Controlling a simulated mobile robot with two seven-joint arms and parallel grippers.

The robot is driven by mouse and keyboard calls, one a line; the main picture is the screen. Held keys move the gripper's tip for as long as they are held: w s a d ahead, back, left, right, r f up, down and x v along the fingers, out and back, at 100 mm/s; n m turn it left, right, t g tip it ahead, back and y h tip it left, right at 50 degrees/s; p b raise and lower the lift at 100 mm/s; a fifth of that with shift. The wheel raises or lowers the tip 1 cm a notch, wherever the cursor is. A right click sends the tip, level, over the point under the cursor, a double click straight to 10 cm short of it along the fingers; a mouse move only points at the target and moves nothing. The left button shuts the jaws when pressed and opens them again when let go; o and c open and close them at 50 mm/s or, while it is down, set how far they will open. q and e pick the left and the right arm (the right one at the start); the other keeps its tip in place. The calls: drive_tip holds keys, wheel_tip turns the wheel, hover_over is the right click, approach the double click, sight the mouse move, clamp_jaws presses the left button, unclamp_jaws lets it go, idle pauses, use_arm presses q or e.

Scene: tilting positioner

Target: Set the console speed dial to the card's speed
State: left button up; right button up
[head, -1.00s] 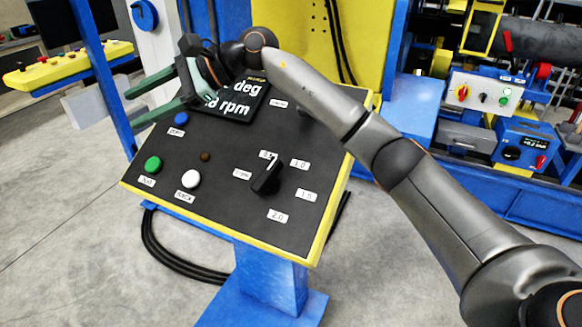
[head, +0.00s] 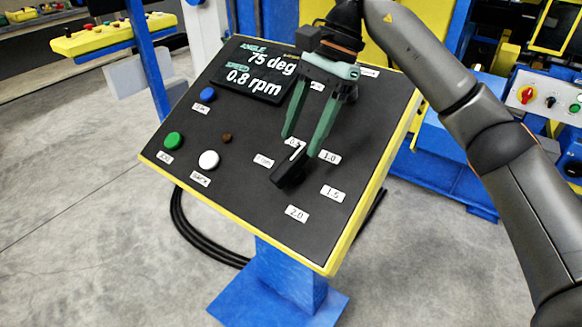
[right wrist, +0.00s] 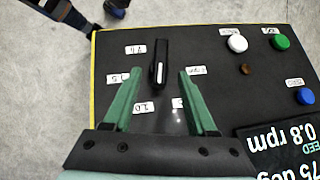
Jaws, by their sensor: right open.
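The console's black speed dial (head: 288,168) has a white mark on its upper end, towards the small label at its top, between the gripper fingers. Labels 1.0 (head: 330,157), 1.5 (head: 332,193) and 2.0 (head: 297,213) ring it. A black panel (head: 252,98) reads angle 75 deg, speed 0.8 rpm. My right gripper (head: 300,146) is open, its green fingertips at the dial's upper end. In the right wrist view the dial (right wrist: 159,62) lies between the fingers (right wrist: 160,74), with gaps on both sides. Touching cannot be told. My left gripper is out of view.
Blue (head: 208,94), green (head: 174,141) and white (head: 208,159) buttons sit left of the dial on the tilted console (head: 240,200). My right arm covers the console's upper right. Blue machinery with a grey switch box (head: 545,100) stands at right.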

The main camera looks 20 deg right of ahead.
sight(294, 156)
drive_tip(key=x, duration=0.6)
drive_tip(key=shift+a+f, duration=0.2)
drive_tip(key=shift+f, duration=0.15)
clamp_jaws()
